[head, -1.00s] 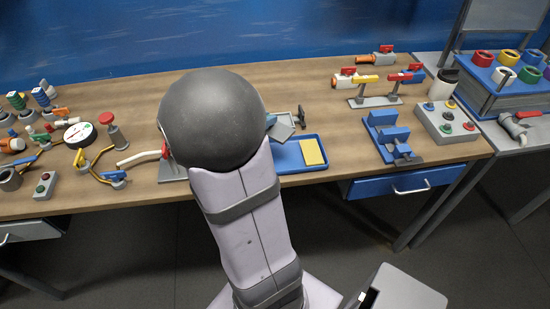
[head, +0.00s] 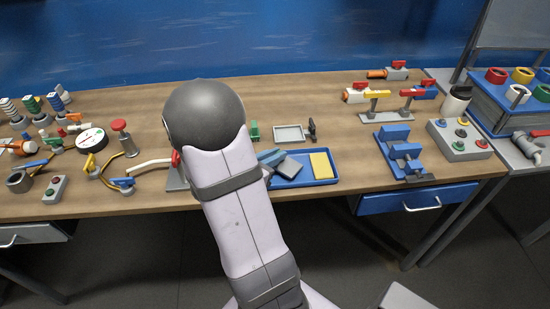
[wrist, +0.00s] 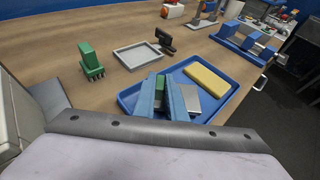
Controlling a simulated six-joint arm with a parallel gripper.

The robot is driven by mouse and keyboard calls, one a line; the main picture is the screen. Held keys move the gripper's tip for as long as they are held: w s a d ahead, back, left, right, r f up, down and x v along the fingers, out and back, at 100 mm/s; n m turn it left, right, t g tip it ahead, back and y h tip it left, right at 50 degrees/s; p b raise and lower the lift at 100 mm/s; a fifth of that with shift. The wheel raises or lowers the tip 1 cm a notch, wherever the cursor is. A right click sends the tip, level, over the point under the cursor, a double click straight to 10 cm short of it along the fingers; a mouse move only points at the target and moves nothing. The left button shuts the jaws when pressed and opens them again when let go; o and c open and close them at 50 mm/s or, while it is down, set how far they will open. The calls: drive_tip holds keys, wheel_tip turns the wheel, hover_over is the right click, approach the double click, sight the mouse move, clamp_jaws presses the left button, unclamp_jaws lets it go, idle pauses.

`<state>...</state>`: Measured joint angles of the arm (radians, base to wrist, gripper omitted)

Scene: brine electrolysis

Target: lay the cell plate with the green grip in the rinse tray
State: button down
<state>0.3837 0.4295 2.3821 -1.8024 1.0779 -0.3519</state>
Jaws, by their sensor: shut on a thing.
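The blue rinse tray (head: 322,181) lies near the front of the bench; it also shows in the wrist view (wrist: 126,103). My gripper (wrist: 168,100) is shut on the green grip (wrist: 159,84) of the cell plate, which is mostly hidden between the fingers. The grey plate (wrist: 190,99) shows beside the fingers, and in the head view (head: 290,167) it appears tilted over the left part of the tray. I cannot tell whether it touches the tray floor.
A yellow sponge (wrist: 207,80) lies in the tray's right part. Behind it are a shallow grey tray (wrist: 138,56), a black-handled item (wrist: 165,41) and a green block with prongs (wrist: 91,62). A blue stand (head: 398,150) stands right of the tray, with bare bench between.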

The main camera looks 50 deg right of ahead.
drive_tip(key=shift+f, duration=0.45)
drive_tip(key=shift+f+b, duration=0.25)
drive_tip(key=shift+b, duration=0.05)
drive_tip(key=c, duration=1.8)
unclamp_jaws()
drive_tip(key=shift+r, duration=0.1)
